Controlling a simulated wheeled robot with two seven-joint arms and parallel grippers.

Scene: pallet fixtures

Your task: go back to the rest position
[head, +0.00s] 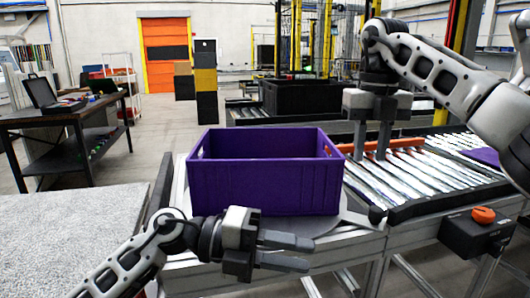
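My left gripper (285,251) is in front of the purple crate, low in the head view, with its fingers pointing right. Its two fingers are apart with nothing between them. My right gripper (371,155) hangs down beside the crate's right side, above the roller conveyor. Its two fingers point down with a narrow gap and nothing seen between them. The purple crate (265,191) stands upright on a round grey plate (335,219). Its inside floor is mostly hidden by the front wall.
A roller conveyor (430,170) with an orange bar (403,143) lies to the right. A black box with an orange knob (483,215) is at its front. A grey speckled surface (70,235) is at the left. A dark workbench (75,118) and black bin (301,97) stand behind.

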